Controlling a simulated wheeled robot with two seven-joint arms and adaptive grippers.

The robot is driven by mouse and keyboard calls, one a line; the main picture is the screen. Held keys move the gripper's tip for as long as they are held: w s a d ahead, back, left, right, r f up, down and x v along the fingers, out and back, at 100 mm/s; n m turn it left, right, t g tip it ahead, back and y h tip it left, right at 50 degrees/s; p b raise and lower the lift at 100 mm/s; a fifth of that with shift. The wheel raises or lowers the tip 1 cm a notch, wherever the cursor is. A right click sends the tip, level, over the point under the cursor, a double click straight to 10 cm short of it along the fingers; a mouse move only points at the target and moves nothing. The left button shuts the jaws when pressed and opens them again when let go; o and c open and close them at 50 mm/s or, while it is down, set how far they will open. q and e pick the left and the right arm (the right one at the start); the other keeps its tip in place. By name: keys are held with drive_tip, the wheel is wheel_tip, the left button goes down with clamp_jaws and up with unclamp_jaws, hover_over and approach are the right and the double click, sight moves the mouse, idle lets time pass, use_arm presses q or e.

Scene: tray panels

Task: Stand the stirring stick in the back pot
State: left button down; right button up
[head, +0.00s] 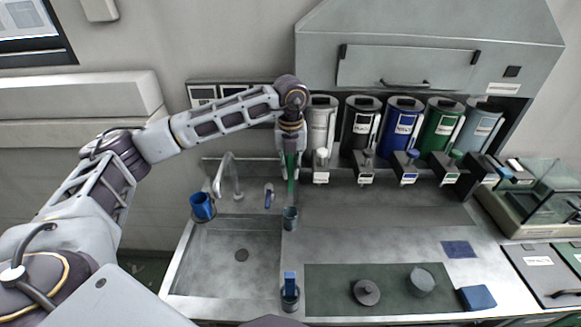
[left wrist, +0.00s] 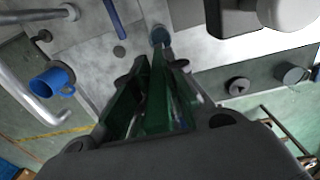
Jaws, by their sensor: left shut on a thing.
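My left gripper (head: 289,172) points down over the counter beside the sink, shut on a long green stirring stick (head: 291,188). The stick hangs roughly upright, its lower end close above or at the mouth of the small grey-blue back pot (head: 290,218). I cannot tell whether the tip is inside the rim. In the left wrist view the green stick (left wrist: 156,85) runs between the fingers toward the back pot (left wrist: 160,36). The front pot (head: 290,300) holds an upright blue piece (head: 290,283). My right gripper is not in view.
A blue mug (head: 202,206) stands at the sink's left edge, near the tap (head: 228,178). A blue rod-like piece (head: 269,196) is left of the back pot. Several labelled canisters (head: 359,125) line the back. A dark mat (head: 335,280) bears a round lid (head: 366,292) and a grey cup (head: 421,282).

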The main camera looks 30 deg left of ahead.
use_arm(q)
drive_tip(key=b, duration=0.3)
hover_over(290, 197)
drive_tip(key=shift+w+a+f, duration=0.1)
drive_tip(key=shift+w+f, duration=0.15)
drive_tip(key=shift+f, duration=1.25)
drive_tip(key=shift+w+a+f, duration=0.1)
drive_tip(key=shift+w+f, duration=0.1)
drive_tip(key=shift+f, duration=1.3)
drive_tip(key=shift+f+b, duration=0.95)
drive_tip(key=shift+f, duration=0.45)
drive_tip(key=shift+f+b, duration=0.45)
drive_tip(key=shift+f, duration=0.15)
drive_tip(key=shift+f+b, duration=0.4)
drive_tip(key=shift+f, duration=0.55)
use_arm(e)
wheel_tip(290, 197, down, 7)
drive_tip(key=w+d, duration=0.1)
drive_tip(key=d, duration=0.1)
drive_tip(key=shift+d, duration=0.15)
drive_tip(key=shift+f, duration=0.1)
